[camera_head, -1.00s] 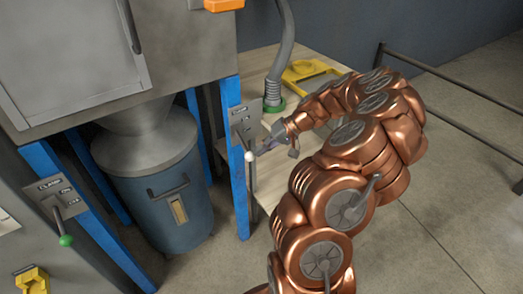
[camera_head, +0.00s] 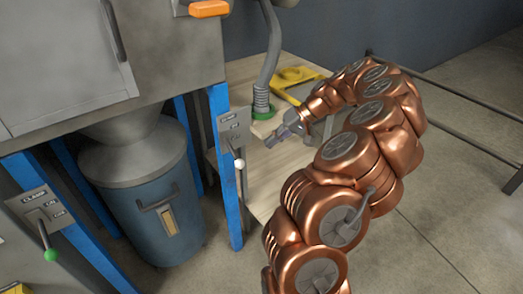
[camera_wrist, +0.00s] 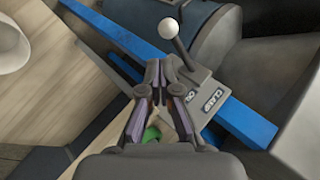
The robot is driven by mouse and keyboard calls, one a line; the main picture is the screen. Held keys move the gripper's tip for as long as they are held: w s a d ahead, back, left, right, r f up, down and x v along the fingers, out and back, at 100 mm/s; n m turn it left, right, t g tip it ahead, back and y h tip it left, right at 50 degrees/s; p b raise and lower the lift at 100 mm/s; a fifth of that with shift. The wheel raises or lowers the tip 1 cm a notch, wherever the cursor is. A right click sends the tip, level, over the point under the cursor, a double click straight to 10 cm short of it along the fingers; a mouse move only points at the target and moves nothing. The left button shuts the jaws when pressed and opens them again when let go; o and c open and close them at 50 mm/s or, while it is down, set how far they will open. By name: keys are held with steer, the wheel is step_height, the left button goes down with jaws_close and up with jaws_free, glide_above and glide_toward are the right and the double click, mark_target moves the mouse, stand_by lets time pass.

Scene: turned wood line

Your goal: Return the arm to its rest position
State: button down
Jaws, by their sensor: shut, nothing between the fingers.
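My copper arm (camera_head: 355,150) is bent out to the right of the machine in the head view. My gripper (camera_head: 276,138) points left toward a lever with a white ball knob (camera_head: 239,164) on a blue post, and stands apart from it. In the wrist view my gripper (camera_wrist: 160,68) is shut and empty, its fingertips together.
A blue drum (camera_head: 155,205) stands under a grey hopper. A second lever with a green knob (camera_head: 51,255) is at lower left. A wooden table (camera_head: 272,185) with a grey hose (camera_head: 268,60) and yellow part (camera_head: 298,76) lies behind my gripper. Rails (camera_head: 455,92) run at right; floor is clear there.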

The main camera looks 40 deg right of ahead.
steer(key=shift+v, duration=2.85)
steer(key=shift+w+r, duration=0.1)
